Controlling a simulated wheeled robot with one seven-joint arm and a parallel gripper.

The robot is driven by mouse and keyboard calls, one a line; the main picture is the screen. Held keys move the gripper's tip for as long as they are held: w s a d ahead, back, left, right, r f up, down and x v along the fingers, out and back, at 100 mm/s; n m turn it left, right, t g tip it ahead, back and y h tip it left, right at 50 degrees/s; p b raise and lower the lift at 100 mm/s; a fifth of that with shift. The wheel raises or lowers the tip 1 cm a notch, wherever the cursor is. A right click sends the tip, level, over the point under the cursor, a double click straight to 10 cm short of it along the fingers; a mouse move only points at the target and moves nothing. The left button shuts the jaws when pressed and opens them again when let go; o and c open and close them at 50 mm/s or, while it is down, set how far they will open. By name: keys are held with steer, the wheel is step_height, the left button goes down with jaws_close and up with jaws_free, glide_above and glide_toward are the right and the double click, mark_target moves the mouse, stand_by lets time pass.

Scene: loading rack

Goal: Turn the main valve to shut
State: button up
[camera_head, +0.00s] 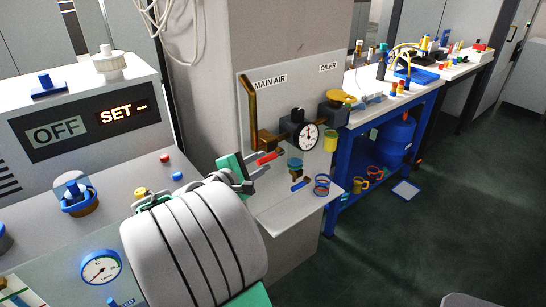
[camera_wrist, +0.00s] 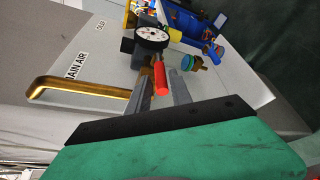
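The main valve's red lever handle (camera_head: 266,158) sticks out from the brass pipe (camera_head: 251,105) under the "MAIN AIR" label (camera_head: 270,82). My gripper (camera_head: 261,170) is right at this handle, just below the end of the pipe in the head view. In the wrist view the red handle (camera_wrist: 161,80) shows between the two grey fingers of my gripper (camera_wrist: 162,72). The fingers are apart, with a gap visible on the right of the handle. Whether the left finger touches it is unclear. The valve body is partly hidden.
A round white gauge (camera_head: 308,136) sits just right of the valve, with the oiler (camera_head: 337,108) beyond. Small coloured parts, including a blue-and-red ring (camera_head: 322,185), lie on the grey shelf (camera_head: 290,212). A control box (camera_head: 85,125) reading "OFF" stands at left. Open floor lies right.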

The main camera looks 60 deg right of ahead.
mark_target(273, 155)
steer(key=x, duration=0.7)
steer(key=shift+c, duration=0.3)
jaws_close()
